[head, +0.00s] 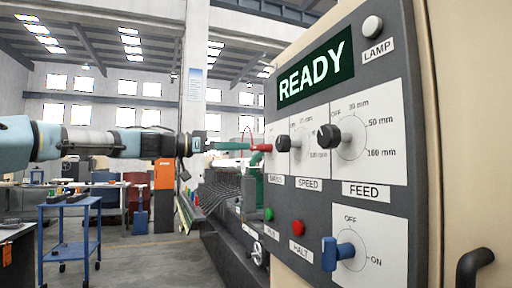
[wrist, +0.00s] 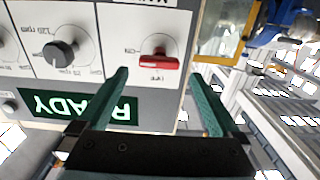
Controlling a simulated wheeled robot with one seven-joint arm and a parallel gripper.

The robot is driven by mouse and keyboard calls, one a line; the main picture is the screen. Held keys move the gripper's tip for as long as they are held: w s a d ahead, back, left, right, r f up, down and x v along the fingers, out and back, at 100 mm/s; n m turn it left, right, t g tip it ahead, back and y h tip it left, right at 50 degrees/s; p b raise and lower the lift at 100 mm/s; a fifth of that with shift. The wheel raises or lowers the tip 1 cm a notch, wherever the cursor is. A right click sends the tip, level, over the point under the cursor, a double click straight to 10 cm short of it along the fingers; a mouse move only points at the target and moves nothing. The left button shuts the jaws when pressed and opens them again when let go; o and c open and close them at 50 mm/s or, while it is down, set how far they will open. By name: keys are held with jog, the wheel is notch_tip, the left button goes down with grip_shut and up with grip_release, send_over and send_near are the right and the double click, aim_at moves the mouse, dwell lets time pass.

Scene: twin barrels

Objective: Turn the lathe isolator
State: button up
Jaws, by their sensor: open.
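A red switch handle (head: 261,148) sits on the left of the grey control panel, beside the speed dial. In the wrist view, which is upside down, the red handle (wrist: 158,63) lies crosswise on a white plate marked OFF and ON. A blue handle (head: 338,253) sits low on the panel on another OFF/ON plate. No label reading isolator is legible. My gripper (head: 250,155) is open, with green fingers reaching towards the red handle. In the wrist view my gripper (wrist: 158,74) has one finger either side of the handle; contact cannot be made out.
The speed knob (head: 284,142) and feed knob (head: 328,136) are close to the right. The READY display (head: 315,74) is lit above. Green (head: 269,214) and red (head: 298,228) buttons sit below. A blue trolley (head: 70,225) stands at left, with open floor beside it.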

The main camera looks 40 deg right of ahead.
aim_at(253, 148)
jog(key=p+x, duration=0.1)
jog(key=x, duration=0.5)
jog(key=shift+s+d+p, duration=0.15)
jog(key=shift+d+p, duration=0.15)
jog(key=shift+p, duration=0.1)
jog(key=c, duration=1.2)
jog(key=shift+c, duration=0.2)
